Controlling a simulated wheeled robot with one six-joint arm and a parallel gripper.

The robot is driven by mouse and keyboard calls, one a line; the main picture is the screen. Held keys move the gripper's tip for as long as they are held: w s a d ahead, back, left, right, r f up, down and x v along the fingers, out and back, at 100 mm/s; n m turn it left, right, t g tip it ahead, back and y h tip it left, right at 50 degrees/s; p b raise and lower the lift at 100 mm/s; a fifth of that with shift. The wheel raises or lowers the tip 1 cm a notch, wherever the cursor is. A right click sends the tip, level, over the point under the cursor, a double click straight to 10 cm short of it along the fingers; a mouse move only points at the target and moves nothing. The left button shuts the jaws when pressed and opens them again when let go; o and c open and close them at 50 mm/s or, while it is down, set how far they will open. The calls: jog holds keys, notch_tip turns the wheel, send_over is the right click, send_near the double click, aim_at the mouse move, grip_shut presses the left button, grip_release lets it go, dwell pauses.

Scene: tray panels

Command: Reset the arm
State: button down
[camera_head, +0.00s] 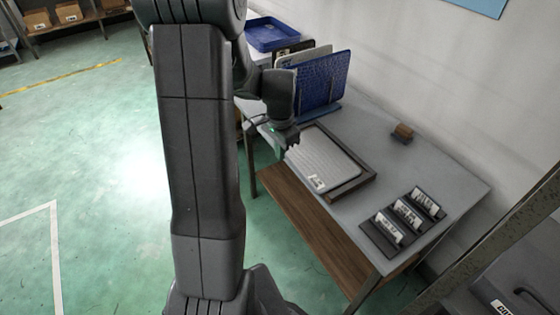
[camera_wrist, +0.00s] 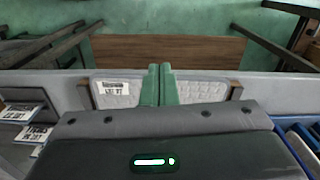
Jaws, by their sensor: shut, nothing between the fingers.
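My arm rises in front of the head view, and my gripper (camera_head: 284,152) hangs over the table's near edge, beside the left end of a light grey textured panel. In the wrist view the two green fingers of my gripper (camera_wrist: 159,72) are together with nothing between them. The grey panel (camera_head: 323,160) with a white label lies flat in a dark frame tray (camera_head: 352,187). The panel also shows behind the fingers in the wrist view (camera_wrist: 200,90). Whether the fingers touch the panel cannot be told.
Upright blue panel (camera_head: 322,80) and a grey one stand in a rack on the grey table (camera_head: 440,172). A blue bin (camera_head: 272,34) is behind. A wooden shelf (camera_head: 315,230) is below.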

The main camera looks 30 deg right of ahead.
jog(key=shift+r, duration=0.7)
